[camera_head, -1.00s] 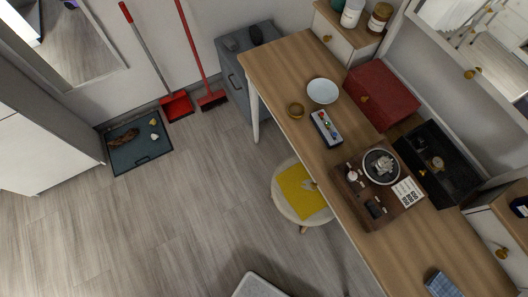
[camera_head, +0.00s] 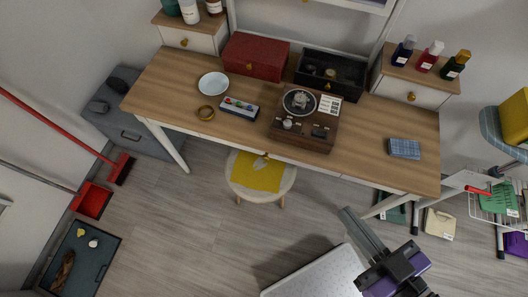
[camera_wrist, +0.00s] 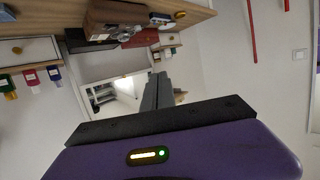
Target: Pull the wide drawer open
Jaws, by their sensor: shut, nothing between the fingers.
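The desk's wide drawer is the pale front (camera_head: 310,166) under the wooden tabletop. It looks closed, seen steeply from above. A small brass knob (camera_head: 265,155) shows at the desk's front edge, above the stool. My gripper (camera_head: 346,212) is in front of the desk, right of the stool, and apart from the drawer front in the picture. Its grey fingers point toward the desk. In the wrist view my gripper (camera_wrist: 158,88) has its two fingers together with nothing between them. The drawer front cannot be made out clearly in that view.
A round stool (camera_head: 262,196) with a yellow cloth stands below the desk front. The desktop (camera_head: 190,105) carries a record player (camera_head: 306,115), red box (camera_head: 256,56), black box (camera_head: 330,72), bowl and blue cloth. A wire rack (camera_head: 495,200) stands at the right.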

